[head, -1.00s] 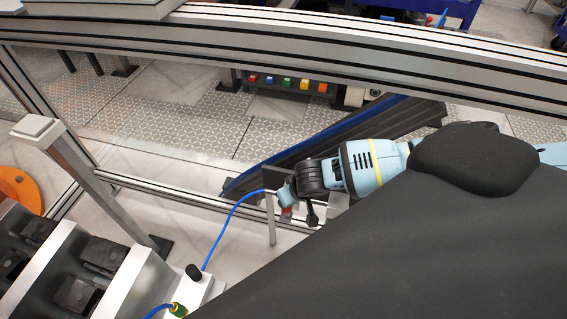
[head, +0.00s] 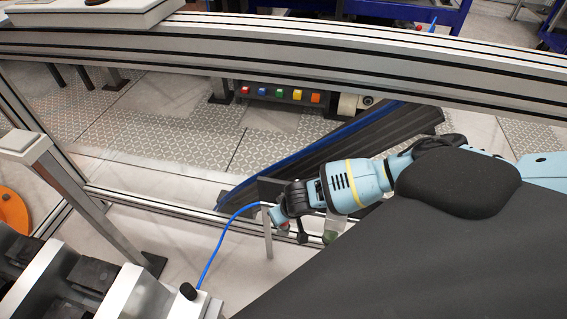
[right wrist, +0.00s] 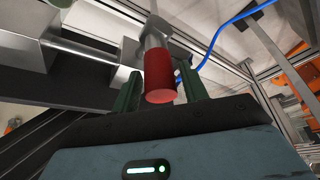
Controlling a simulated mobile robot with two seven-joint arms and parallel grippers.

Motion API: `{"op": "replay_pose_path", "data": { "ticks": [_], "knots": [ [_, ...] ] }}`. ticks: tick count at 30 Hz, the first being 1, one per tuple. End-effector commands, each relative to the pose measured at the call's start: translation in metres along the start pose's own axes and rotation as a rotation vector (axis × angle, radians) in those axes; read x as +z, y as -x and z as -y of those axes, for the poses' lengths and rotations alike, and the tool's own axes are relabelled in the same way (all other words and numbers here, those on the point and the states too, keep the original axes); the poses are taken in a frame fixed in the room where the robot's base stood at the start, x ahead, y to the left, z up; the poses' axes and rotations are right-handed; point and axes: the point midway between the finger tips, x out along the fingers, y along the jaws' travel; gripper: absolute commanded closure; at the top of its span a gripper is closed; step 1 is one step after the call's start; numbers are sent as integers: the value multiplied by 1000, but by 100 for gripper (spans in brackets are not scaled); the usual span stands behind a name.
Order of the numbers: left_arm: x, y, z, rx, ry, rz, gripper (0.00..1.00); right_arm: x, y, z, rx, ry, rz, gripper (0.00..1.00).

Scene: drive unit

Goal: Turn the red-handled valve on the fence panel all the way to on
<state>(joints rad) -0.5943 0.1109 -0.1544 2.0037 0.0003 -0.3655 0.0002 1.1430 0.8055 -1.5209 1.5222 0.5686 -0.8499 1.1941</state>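The valve's red handle (right wrist: 159,75) fills the middle of the right wrist view, its round end toward the camera and its other end on a grey metal fitting (right wrist: 154,30). My right gripper (right wrist: 160,82) has one dark green finger on each side of the handle. A narrow gap shows to the handle's right; contact on the left is unclear. In the head view my right gripper (head: 279,214) is at the valve by the low fence rail, and only a small red patch shows there; the arm hides most of the valve. My left gripper is not in view.
A blue cable (head: 222,242) runs from the valve area down to a white block. A grey post (head: 267,236) stands beside the gripper. The aluminium fence beam (head: 300,50) crosses above. Dark fixtures (head: 80,275) are at lower left; open floor lies between.

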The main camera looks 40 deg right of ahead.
Motion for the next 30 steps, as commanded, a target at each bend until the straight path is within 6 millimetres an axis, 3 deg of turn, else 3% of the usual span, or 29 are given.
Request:
{"op": "replay_pose_path", "data": {
  "ticks": [1,10,20,30],
  "knots": [
    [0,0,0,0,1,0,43,0,0,0,0,0,0,63],
    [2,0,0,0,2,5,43,0,0,0,0,0,0,100],
    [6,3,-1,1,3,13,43,2,0,-2,-10,-5,-9,100],
    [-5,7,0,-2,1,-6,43,11,3,-10,-87,-39,-91,100]
  ]
}}
